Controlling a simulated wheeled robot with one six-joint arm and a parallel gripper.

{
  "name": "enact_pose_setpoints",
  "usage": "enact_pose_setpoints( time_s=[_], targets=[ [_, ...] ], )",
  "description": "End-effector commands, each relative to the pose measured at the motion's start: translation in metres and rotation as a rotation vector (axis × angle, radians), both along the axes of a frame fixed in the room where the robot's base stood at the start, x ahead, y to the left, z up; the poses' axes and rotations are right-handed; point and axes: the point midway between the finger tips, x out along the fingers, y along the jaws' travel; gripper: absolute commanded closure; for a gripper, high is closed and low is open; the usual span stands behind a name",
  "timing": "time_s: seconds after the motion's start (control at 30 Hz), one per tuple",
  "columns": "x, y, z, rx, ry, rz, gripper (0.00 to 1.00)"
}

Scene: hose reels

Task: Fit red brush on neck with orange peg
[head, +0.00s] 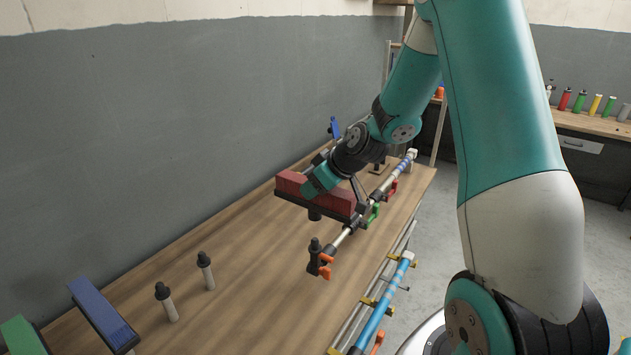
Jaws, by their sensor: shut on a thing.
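The red brush (290,180) is a long red block on a dark base, with a short dark socket under it. My gripper (319,184) is shut on the brush near its middle and holds it above the table; the fingertips are mostly hidden. The dark upright neck (315,252) with the orange peg (325,267) beside it is at the near end of a pale pole at the table's right edge. The brush is above and beyond this neck in the picture, apart from it.
The wooden table (250,290) runs along the grey wall. A blue brush (103,312), a green brush (20,336) and two dark-topped posts (166,301) stand at the near left. Green (374,213) and red (391,188) pegs line the pole. A blue pole (382,306) hangs beside the table.

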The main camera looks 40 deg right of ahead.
Motion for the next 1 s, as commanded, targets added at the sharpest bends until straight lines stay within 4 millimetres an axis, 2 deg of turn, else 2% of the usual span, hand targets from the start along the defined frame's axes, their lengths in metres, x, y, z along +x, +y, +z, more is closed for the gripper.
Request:
enact_pose_setpoints(
  time_s=[0.53, 0.73, 1.0],
  targets=[
    [0.0, 0.0, -0.05, 0.0, 0.0, -0.001, 0.86],
    [0.0, 0.0, -0.057, 0.001, -0.002, -0.001, 0.86],
    [0.0, 0.0, -0.055, 0.001, -0.004, 0.0, 0.86]
  ],
)
